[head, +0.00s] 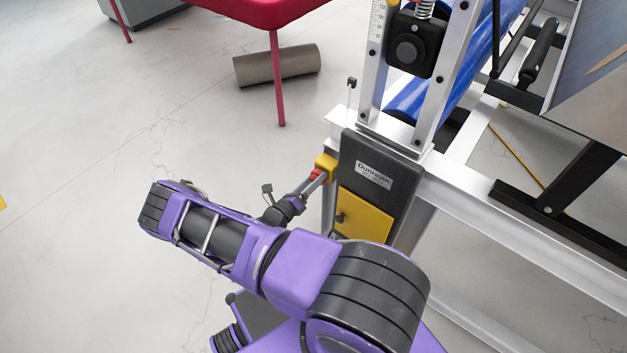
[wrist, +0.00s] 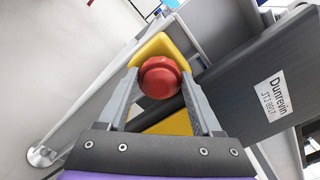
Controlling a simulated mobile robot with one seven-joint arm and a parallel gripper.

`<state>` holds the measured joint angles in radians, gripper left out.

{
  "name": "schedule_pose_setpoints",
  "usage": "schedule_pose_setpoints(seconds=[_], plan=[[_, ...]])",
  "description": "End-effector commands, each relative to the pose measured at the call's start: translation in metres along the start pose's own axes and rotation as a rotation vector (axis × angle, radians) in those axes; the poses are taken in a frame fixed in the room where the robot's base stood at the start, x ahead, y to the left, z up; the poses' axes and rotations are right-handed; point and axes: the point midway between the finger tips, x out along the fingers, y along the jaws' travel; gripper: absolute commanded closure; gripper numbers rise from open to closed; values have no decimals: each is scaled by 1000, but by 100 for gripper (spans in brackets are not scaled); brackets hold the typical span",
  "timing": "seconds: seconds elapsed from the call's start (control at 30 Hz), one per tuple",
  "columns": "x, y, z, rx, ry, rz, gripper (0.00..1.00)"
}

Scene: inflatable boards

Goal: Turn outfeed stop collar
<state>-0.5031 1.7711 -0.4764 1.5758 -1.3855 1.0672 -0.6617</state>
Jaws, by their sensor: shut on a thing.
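The outfeed stop collar appears as a round red knob (wrist: 160,77) on a yellow housing (wrist: 161,46) in the wrist view. In the head view the red knob (head: 316,175) and yellow housing (head: 327,166) sit on the left side of the machine's dark end panel. My gripper (wrist: 159,80) has one grey finger on each side of the red knob and is shut on it. In the head view my gripper (head: 314,179) reaches it from the lower left. The fingertips' exact contact on the knob is hard to make out.
The dark panel (head: 376,153) with a Dunrevin label and a yellow door (head: 362,214) stands just right of my gripper. A metal frame (head: 484,196) extends to the right. A red table (head: 277,70) and a grey roll (head: 276,65) are behind. The floor at left is clear.

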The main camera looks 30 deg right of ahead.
Motion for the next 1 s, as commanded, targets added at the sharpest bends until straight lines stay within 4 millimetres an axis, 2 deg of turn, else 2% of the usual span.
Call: schedule_pose_setpoints(seconds=[0.27, 0.7, 1.0], plan=[[0, 0, 0, 97, -2, 0, 90], [0, -2, 0, 400, -2, 0, 90], [0, -2, -1, 524, -1, 1, 90]])
